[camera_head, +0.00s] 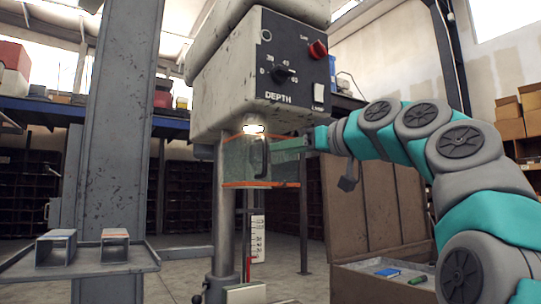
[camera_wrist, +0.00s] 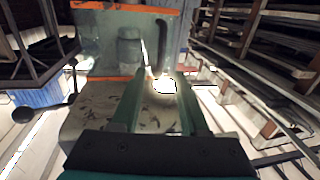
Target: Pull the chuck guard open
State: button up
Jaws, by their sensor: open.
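The chuck guard (camera_head: 240,160) is a clear box-like shield with orange edges under the drill press head, around the lit chuck area. It shows shut across the front, with a dark vertical handle (camera_head: 263,158) on its right part. In the wrist view, the guard (camera_wrist: 95,38) fills the upper middle and the dark handle (camera_wrist: 161,42) stands ahead of my fingertips. My gripper (camera_head: 279,146) is open, just right of the handle. In the wrist view, my gripper (camera_wrist: 161,82) shows two green fingers spread apart, with nothing held. I cannot tell whether the handle's near end lies between the tips.
The drill press head (camera_head: 262,70) with its DEPTH dial overhangs the guard. A depth scale (camera_head: 257,238) hangs below. A grey column (camera_head: 118,120) and a tray (camera_head: 85,262) with metal pieces stand left. An open box (camera_head: 385,280) stands lower right.

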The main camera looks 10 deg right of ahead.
aim_at(266, 153)
jog(key=p+x, duration=0.1)
jog(key=x, duration=0.6)
jog(key=shift+w+a+f, duration=0.1)
jog(key=shift+w+a, duration=0.1)
jog(key=shift+w, duration=0.05)
grip_shut()
dwell(1.1)
